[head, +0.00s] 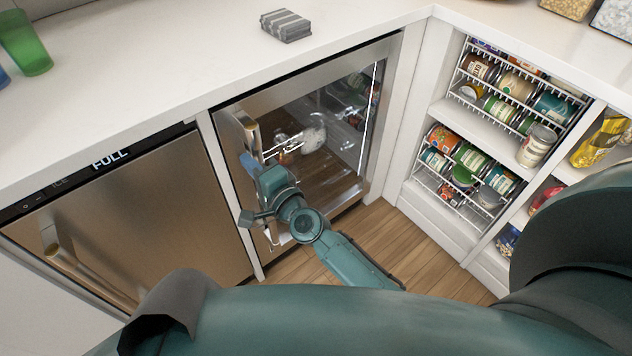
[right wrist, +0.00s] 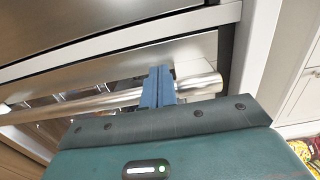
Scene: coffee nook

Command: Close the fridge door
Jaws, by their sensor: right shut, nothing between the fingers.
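The fridge (head: 325,135) is a steel-framed unit with a glass door under the counter. Its door looks flush or nearly flush with the cabinet front; I cannot tell if a small gap remains. The bar handle (head: 246,124) runs along the door's left side and shows as a shiny bar in the right wrist view (right wrist: 205,88). My right gripper (head: 250,162) is at the handle, its blue fingers (right wrist: 158,86) together and empty. They overlap the bar in the picture; contact is unclear. The arm hides the door's lower left. My left gripper is not in view.
A steel ice maker (head: 130,215) with its own handle stands left of the fridge. Open shelves with can racks (head: 470,165) stand to the right. The white counter (head: 180,60) above holds a striped grey box (head: 286,25) and a green cup (head: 24,42). Wood floor lies below.

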